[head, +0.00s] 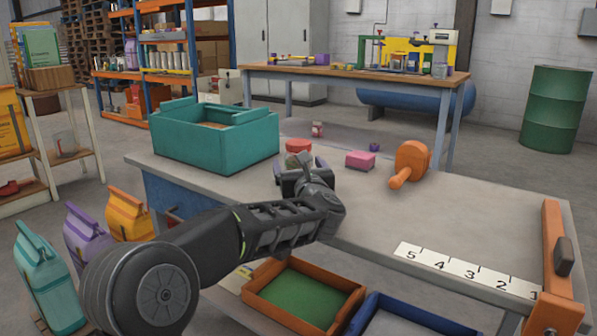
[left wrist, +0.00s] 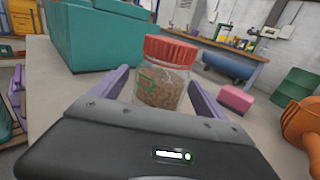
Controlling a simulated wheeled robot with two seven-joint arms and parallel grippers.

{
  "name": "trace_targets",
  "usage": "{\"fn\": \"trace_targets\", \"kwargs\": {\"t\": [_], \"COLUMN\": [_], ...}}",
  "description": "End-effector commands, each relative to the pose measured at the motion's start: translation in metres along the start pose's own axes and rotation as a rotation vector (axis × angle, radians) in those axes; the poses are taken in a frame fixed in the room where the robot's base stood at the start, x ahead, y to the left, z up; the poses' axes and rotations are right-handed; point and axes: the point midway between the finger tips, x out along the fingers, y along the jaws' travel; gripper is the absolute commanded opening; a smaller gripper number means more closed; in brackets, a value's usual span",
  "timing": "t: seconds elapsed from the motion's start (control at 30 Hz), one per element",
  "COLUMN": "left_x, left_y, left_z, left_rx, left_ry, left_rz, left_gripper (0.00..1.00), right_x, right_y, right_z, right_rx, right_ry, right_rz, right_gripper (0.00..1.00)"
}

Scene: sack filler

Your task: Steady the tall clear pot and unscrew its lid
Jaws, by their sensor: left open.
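The clear pot (left wrist: 160,83) stands upright on the workbench, with brown grainy contents and a green mark on its side. Its red lid (left wrist: 171,50) is on; the lid also shows in the head view (head: 299,146), where my left gripper hides most of the pot. My left gripper (head: 302,168) is open. In the left wrist view its two purple fingers (left wrist: 160,88) are on either side of the pot, and I cannot tell whether they touch it. My right gripper is in neither view.
A teal crate (head: 255,140) stands left of the pot. A pink block (head: 360,160) and an orange mallet-like tool (head: 411,161) lie to its right. A numbered strip (head: 467,269) and orange rail (head: 553,250) are at the bench's right end. The front middle benchtop is clear.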

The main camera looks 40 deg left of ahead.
Motion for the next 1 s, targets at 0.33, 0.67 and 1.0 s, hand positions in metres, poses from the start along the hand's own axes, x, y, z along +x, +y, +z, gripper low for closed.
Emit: {"fn": "trace_targets", "kwargs": {"t": [0.33,0.67,1.0], "left_x": [-0.0004,-0.0005,-0.0005], "left_y": [0.0,0.0,0.0], "left_z": [0.0005,0.0005,0.0005], "left_rx": [0.0,0.0,0.0], "left_ry": [0.0,-0.001,-0.001], "left_rz": [0.0,0.0,0.0], "left_gripper": [0.85,0.74,0.46], "right_x": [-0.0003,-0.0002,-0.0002], "right_y": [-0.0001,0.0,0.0], "right_z": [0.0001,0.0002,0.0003], "right_rx": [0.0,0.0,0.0], "right_ry": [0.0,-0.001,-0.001], "right_rz": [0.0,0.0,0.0], "right_gripper": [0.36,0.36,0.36]}}
